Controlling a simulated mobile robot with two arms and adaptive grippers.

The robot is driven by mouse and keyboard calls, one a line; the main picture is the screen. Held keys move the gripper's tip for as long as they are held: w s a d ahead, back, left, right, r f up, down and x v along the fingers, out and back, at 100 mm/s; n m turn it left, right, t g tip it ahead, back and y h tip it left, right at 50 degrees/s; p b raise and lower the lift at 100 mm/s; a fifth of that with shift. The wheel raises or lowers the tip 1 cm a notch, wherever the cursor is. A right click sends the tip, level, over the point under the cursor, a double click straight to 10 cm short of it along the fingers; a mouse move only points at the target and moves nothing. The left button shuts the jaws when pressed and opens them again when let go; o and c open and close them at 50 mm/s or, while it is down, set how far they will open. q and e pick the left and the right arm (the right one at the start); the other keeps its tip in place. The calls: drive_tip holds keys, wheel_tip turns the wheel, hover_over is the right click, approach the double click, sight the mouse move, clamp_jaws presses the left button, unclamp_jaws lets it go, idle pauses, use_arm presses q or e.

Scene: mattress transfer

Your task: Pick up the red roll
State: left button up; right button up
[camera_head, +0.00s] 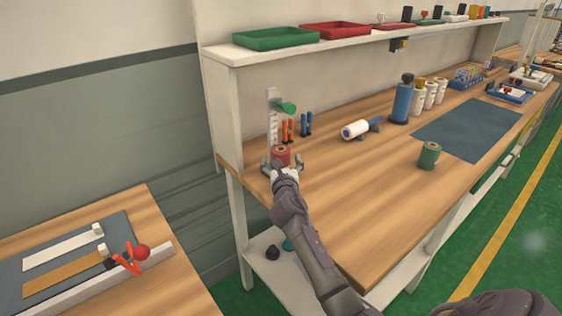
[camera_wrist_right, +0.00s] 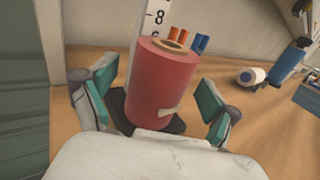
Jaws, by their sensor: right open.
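The red roll (camera_head: 281,154) stands upright at the left end of the wooden workbench (camera_head: 330,210), near the back. It fills the middle of the right wrist view (camera_wrist_right: 165,85), with a pale tag low on its side and a dark base under it. My right gripper (camera_head: 280,167) is open, with one green-padded finger on each side of the roll; the fingers (camera_wrist_right: 158,118) show gaps to the roll. My left gripper is not in view; a dark arm part shows at the bottom right of the head view.
A white numbered scale (camera_head: 271,115) stands behind the roll, with orange and blue tools (camera_head: 306,124) beside it. A white roll (camera_head: 355,130) lies to the right, and a green roll (camera_head: 429,155) stands nearer the front. A shelf (camera_head: 350,42) with trays hangs above. The bench front is clear.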

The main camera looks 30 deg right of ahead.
drive_tip(key=c, duration=1.2)
drive_tip(key=shift+c, duration=1.2)
drive_tip(key=shift+r, duration=0.1)
